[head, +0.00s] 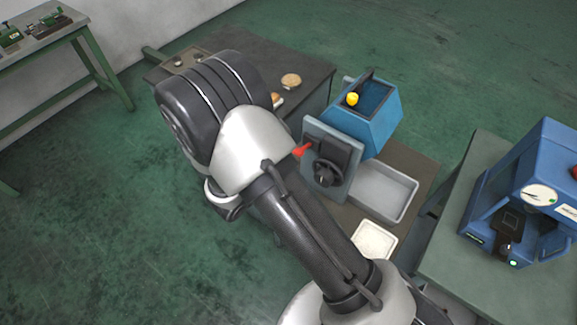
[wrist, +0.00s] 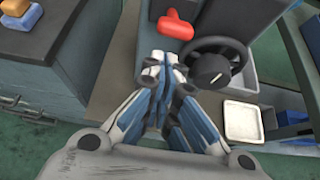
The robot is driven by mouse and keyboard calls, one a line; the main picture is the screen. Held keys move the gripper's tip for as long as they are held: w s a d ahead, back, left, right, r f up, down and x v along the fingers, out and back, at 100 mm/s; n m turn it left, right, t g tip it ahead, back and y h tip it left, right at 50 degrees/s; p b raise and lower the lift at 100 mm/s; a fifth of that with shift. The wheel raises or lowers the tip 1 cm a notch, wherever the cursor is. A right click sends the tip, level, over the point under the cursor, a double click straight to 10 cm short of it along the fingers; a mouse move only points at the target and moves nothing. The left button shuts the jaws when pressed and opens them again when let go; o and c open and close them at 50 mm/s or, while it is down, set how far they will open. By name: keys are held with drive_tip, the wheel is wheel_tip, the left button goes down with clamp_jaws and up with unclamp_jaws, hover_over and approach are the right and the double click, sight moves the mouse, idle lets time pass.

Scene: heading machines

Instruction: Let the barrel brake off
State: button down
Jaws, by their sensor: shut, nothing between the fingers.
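The blue machine (head: 362,125) stands on a dark bench, with a grey front plate (head: 312,132). A red handle (head: 301,150) sticks out from the plate's left side, beside a black handwheel (head: 327,173). In the wrist view the red handle (wrist: 175,25) is at the top, with the handwheel (wrist: 211,68) below right. Which part is the barrel brake is not labelled. My gripper (wrist: 160,62) is shut and empty, its tips below the red handle and left of the handwheel in the picture, apparently apart from both. My arm hides the gripper in the head view.
A grey tray (head: 384,190) and a white tray (head: 374,240) lie beside the machine. A blue press (head: 530,190) stands on the right table. Green floor is open at left.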

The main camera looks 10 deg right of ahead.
drive_tip(key=v, duration=0.9)
drive_tip(key=shift+s+a, duration=0.2)
drive_tip(key=shift+s, duration=0.1)
drive_tip(key=shift+f, duration=0.15)
